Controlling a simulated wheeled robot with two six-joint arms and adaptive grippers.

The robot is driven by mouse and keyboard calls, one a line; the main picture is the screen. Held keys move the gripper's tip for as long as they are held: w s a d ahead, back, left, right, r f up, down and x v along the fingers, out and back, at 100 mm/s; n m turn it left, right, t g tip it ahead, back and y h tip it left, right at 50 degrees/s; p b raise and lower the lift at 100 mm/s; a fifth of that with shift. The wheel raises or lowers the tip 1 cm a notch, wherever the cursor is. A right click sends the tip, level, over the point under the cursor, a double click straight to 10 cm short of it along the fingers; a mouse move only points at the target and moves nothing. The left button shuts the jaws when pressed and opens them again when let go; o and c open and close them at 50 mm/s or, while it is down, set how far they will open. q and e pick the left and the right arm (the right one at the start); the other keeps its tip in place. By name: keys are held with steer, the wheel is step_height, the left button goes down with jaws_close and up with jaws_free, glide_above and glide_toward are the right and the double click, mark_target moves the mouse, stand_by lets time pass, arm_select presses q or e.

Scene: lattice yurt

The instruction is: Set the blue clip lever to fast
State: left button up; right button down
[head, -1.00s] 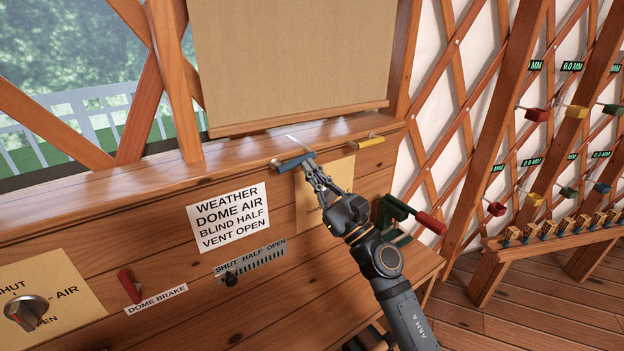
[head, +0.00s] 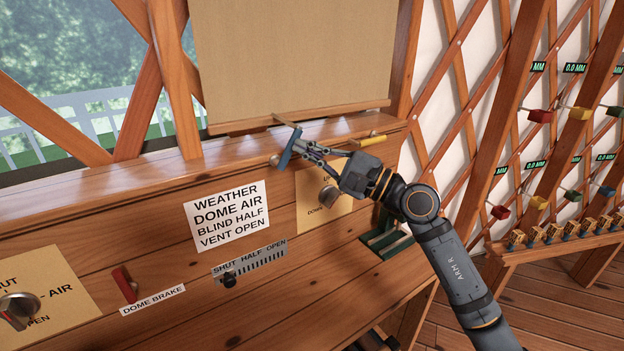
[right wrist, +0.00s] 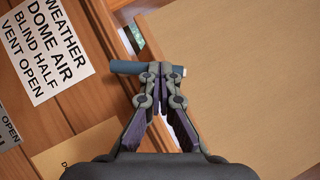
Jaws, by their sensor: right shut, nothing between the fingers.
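The blue clip lever (head: 289,147) sits at the front edge of the wooden ledge, below the board. It stands steeply tilted in the head view, its top leaning right. My right gripper (head: 299,145) is shut and empty, with its fingertips against or just beside the lever's right side; I cannot tell if they touch. In the right wrist view the blue lever (right wrist: 125,67) lies across behind the closed fingertips (right wrist: 160,70), which hide part of it. I can read no fast mark near the lever. My left gripper is out of view.
A yellow lever (head: 371,140) is on the ledge to the right. Below are a knob (head: 328,196), a slider (head: 230,280), the red dome brake lever (head: 125,285) and an air knob (head: 20,309). A green stand (head: 385,242) is beneath my right arm.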

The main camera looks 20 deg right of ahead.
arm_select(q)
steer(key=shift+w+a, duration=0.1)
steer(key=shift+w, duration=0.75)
arm_select(e)
step_height(320, 180, up, 11)
steer(key=a, duration=0.1)
steer(key=shift+s, duration=0.15)
